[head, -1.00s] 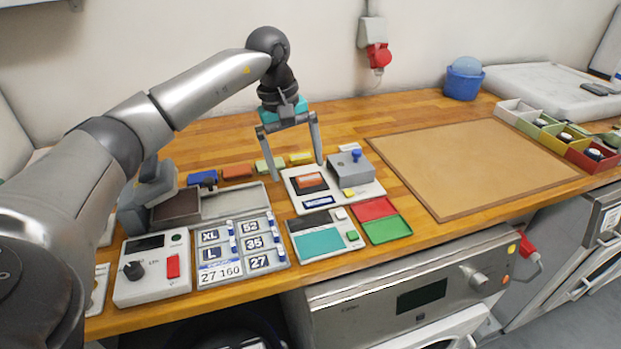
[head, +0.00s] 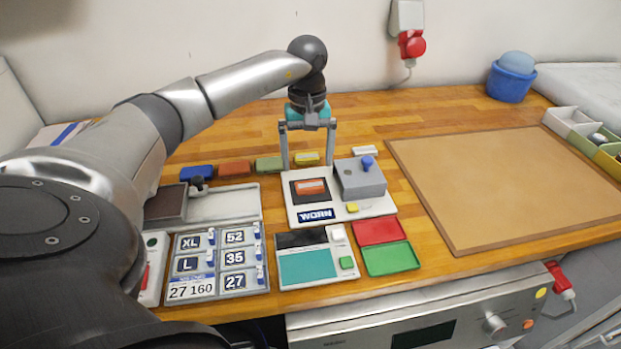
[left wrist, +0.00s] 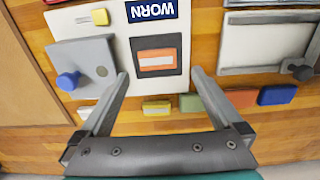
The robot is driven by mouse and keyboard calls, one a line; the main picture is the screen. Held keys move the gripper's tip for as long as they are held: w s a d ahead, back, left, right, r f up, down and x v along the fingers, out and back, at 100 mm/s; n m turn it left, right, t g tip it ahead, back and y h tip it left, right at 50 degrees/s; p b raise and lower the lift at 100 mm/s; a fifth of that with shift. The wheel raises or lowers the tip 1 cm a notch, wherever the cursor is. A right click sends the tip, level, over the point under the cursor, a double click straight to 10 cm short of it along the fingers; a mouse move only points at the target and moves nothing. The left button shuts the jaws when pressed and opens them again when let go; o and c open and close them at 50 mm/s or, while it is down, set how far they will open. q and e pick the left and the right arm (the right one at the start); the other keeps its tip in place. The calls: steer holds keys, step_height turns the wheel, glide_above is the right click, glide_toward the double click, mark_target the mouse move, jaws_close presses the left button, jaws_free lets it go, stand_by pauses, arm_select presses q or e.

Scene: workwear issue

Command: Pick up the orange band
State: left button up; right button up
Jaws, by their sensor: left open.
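An orange band-like piece (head: 312,187) lies in a dark square recess of the white unit marked WORN; it also shows in the left wrist view (left wrist: 156,60). A second orange piece (head: 235,168) lies on the table in a row of coloured pieces, also in the left wrist view (left wrist: 240,98). Which one is the band, I cannot tell. My left gripper (head: 308,166) is open and empty, above the back edge of the WORN unit. In the left wrist view its fingertips (left wrist: 160,73) appear on either side of the recess. Contact is not visible. My right gripper is out of view.
Blue (head: 197,172), green (head: 269,164) and yellow (head: 308,158) pieces share the row. A grey box with a blue knob (head: 360,178) stands on the WORN unit's right side. Red (head: 379,231) and green (head: 391,258) trays lie in front. The brown mat (head: 500,190) is clear.

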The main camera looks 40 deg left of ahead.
mark_target(310, 185)
arm_select(q)
steer(key=shift+f, duration=0.95)
steer(key=f, duration=0.5)
steer(key=shift+w, duration=0.3)
steer(key=shift+r, duration=0.1)
steer(key=shift+c, duration=1.3)
steer(key=c, duration=0.9)
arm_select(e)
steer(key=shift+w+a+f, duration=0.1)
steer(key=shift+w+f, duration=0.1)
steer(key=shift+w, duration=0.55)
